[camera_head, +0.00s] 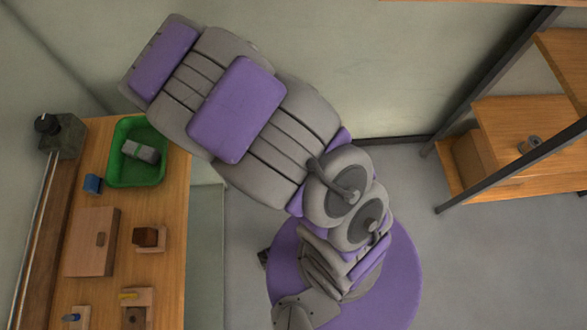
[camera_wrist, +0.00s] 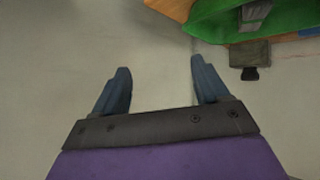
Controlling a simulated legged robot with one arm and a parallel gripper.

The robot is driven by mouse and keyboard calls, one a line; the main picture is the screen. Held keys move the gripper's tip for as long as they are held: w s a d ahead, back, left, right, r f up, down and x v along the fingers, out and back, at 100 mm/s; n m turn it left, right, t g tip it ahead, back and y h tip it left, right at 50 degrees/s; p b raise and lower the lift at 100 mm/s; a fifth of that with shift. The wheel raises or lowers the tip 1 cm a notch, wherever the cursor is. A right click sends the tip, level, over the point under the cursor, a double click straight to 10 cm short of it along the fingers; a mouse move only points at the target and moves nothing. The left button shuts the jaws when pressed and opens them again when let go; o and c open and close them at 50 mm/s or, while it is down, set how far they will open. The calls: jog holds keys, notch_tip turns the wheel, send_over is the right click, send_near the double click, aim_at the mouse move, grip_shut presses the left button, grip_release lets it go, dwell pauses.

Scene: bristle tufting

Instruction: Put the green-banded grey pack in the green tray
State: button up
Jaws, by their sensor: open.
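A grey pack (camera_head: 140,151) lies inside the green tray (camera_head: 123,178) at the back end of the wooden bench. Its band is too small to make out clearly. In the wrist view the same grey pack (camera_wrist: 255,16) shows at the top right, inside the green tray (camera_wrist: 212,22). My gripper (camera_wrist: 160,66) is open and empty, its two blue-grey fingers apart with only pale wall or floor beyond. It is off to one side of the tray, touching nothing visible. In the head view my arm hides its fingers.
The wooden bench (camera_head: 174,205) also holds a blue block (camera_head: 92,184), a flat wooden box (camera_head: 93,242), a dark brown block (camera_head: 145,237) and small holders. A dark device (camera_head: 62,135) stands at its back left corner.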

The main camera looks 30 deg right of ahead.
jog(key=s+d+r+m+g+h, duration=0.2)
jog(key=s+d+r, duration=0.25)
jog(key=d, duration=0.25)
jog(key=s+d+r+m+g+h, duration=0.2)
jog(key=s+d+r+h, duration=0.15)
jog(key=s+d, duration=0.3)
jog(key=s+d+r+m+g+y, duration=0.1)
jog(key=s+r+g, duration=0.2)
jog(key=s, duration=1)
jog(key=s+r+m+g+y, duration=0.1)
jog(key=s+r+g, duration=0.3)
jog(key=s, duration=1)
notch_tip(320, 180, up, 2)
jog(key=shift+d+r+g, duration=0.1)
jog(key=shift+d+g, duration=0.2)
jog(key=shift+d, duration=0.1)
jog(key=shift+w, duration=0.1)
